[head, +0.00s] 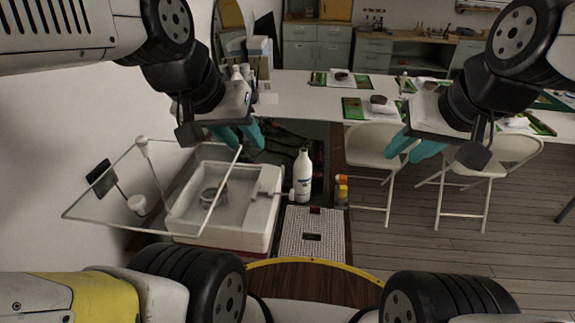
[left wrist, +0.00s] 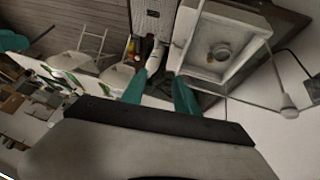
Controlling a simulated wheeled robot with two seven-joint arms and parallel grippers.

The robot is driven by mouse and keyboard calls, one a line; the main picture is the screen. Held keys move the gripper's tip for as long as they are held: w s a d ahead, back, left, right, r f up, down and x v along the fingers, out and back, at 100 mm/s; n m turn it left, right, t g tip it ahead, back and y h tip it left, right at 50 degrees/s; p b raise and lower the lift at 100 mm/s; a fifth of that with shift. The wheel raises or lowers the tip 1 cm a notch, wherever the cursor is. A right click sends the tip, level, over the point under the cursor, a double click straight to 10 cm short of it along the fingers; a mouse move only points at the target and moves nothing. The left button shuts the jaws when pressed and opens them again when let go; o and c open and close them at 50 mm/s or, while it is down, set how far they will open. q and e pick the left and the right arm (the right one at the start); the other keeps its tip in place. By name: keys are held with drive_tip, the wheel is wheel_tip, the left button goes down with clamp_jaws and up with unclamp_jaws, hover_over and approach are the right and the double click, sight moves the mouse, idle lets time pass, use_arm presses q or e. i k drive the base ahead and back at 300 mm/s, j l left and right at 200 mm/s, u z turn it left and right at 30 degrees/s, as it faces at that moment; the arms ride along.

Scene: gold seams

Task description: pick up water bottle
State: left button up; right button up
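The water bottle (head: 303,180) is white with a narrow neck and a small label. It stands upright on the dark bench top, right of the sink. In the left wrist view the bottle (left wrist: 154,62) shows beyond and between the fingertips, apart from them. My left gripper (head: 240,140) has teal fingers spread apart, empty, above and to the left of the bottle; it also shows in the left wrist view (left wrist: 159,88). My right gripper (head: 412,150) is open and empty, to the right of the bottle in front of the chairs.
A white sink basin (head: 254,233) with a clear tilted frame (head: 102,180) stands left of the bottle. A perforated mat (head: 298,246) lies in front of it. Small orange-capped containers (head: 341,190) stand close on its right. White chairs (head: 372,147) and a long table (head: 308,101) are behind.

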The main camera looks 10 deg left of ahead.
sight(303, 167)
drive_tip(key=k+l+u, duration=0.25)
drive_tip(key=k, duration=0.25)
drive_tip(key=l+u, duration=0.15)
drive_tip(key=u, duration=0.3)
drive_tip(key=l+u, duration=0.15)
drive_tip(key=u, duration=0.3)
drive_tip(key=l+u, duration=0.15)
drive_tip(key=u, duration=0.35)
drive_tip(key=k+l+u, duration=0.1)
drive_tip(key=l+u, duration=0.15)
drive_tip(key=k+l+u, duration=0.2)
drive_tip(key=l, duration=0.25)
drive_tip(key=k+l+u, duration=0.25)
drive_tip(key=k+l, duration=0.1)
drive_tip(key=l, duration=0.5)
drive_tip(key=k+l, duration=0.1)
drive_tip(key=l, duration=0.5)
drive_tip(key=i+l, duration=0.1)
drive_tip(key=l, duration=0.1)
